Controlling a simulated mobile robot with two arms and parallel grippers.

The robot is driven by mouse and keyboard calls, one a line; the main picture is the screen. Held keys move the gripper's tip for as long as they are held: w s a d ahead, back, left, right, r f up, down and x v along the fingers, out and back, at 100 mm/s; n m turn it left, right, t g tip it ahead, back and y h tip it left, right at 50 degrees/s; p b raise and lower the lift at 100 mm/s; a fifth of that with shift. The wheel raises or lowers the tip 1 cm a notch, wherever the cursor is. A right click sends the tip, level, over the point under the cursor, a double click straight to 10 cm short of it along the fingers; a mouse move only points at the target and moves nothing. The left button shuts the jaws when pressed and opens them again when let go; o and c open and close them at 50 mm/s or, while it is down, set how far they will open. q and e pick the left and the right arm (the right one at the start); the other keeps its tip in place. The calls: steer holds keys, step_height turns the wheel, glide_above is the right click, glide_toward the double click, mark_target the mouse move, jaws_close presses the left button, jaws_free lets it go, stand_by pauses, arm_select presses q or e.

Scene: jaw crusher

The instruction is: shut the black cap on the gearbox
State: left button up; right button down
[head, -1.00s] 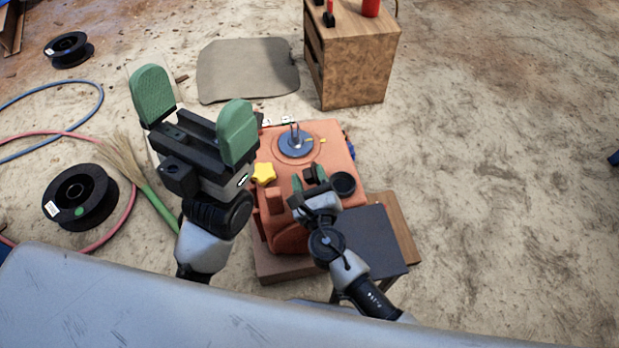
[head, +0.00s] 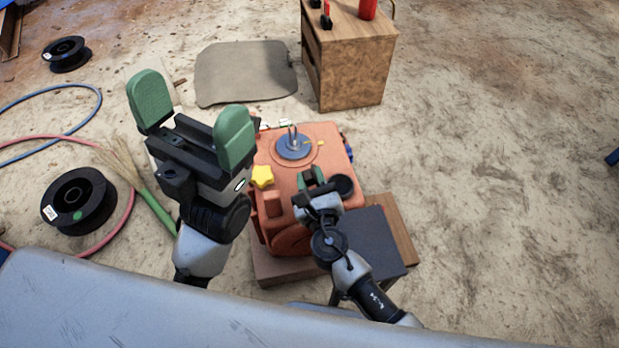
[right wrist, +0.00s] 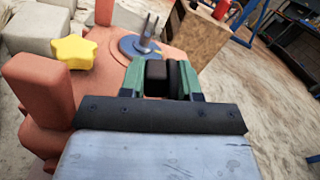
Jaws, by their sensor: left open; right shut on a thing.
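The orange-red gearbox (head: 328,138) stands in front of me on a low support. My right gripper (head: 312,178) is over its near right part, with its green pads closed. In the right wrist view a dark block, apparently the raised black cap (right wrist: 156,72), sits between the pads (right wrist: 163,78); the pads hide part of it. My left gripper (head: 192,120) is open and empty, raised left of the gearbox, nearer the camera.
A yellow star knob (head: 262,177) and a blue disc (head: 294,146) with an upright metal fitting are on the gearbox top. A wooden cabinet (head: 352,62) stands behind. A broom (head: 155,206), black spool (head: 78,201) and hoses lie left.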

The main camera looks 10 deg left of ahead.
steer(key=shift+w+d+r+m+b, duration=0.15)
steer(key=shift+d+m, duration=0.25)
steer(key=shift+m, duration=0.55)
steer(key=shift+w+d+r+m+b, duration=0.1)
steer(key=shift+d+m, duration=0.25)
steer(key=shift+m, duration=0.65)
steer(key=shift+w+d+r+m+b, duration=0.15)
steer(key=shift+d+m, duration=0.25)
steer(key=shift+m, duration=0.55)
steer(key=shift+y, duration=0.3)
steer(key=c, duration=1)
jaws_free()
steer(key=shift+o, duration=0.2)
steer(key=shift+w, duration=0.1)
steer(key=p+v, duration=0.1)
steer(key=v, duration=1)
steer(key=shift+a+r+p, duration=0.1)
steer(key=shift+r+p, duration=0.1)
steer(key=shift+p, duration=0.1)
